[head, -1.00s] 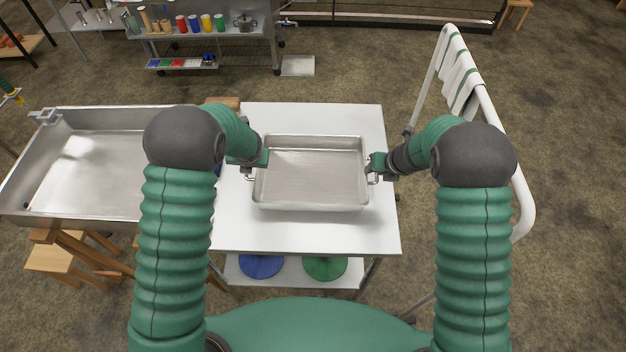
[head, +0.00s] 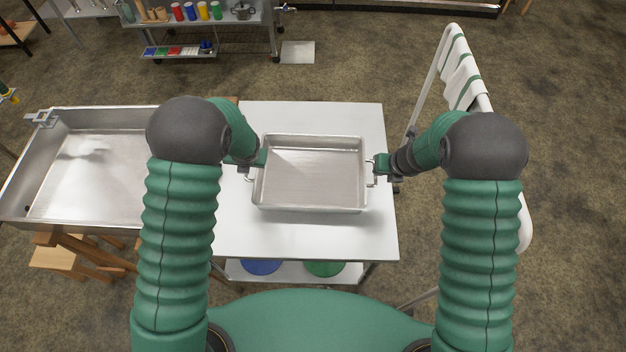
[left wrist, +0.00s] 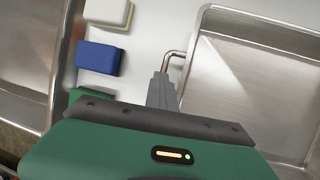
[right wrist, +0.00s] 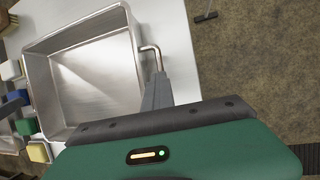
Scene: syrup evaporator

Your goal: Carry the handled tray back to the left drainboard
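The handled tray (head: 312,176) is a shallow, empty metal pan with a wire handle at each short end. It is level over the middle of a white-topped table (head: 320,238); I cannot tell whether it touches the top. My left gripper (head: 254,166) is at the left handle, and in the left wrist view its fingers (left wrist: 163,88) are closed over the handle wire (left wrist: 174,58). My right gripper (head: 376,168) is at the right handle. In the right wrist view its fingers (right wrist: 157,90) are closed over that handle wire (right wrist: 152,50).
A large metal basin (head: 105,170) on wooden supports stands left of the table. White (left wrist: 107,12), blue (left wrist: 98,58) and green (left wrist: 92,95) blocks lie on the top left of the tray. A white rack with striped towels (head: 460,80) stands at right. Bare tabletop lies before and behind the tray.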

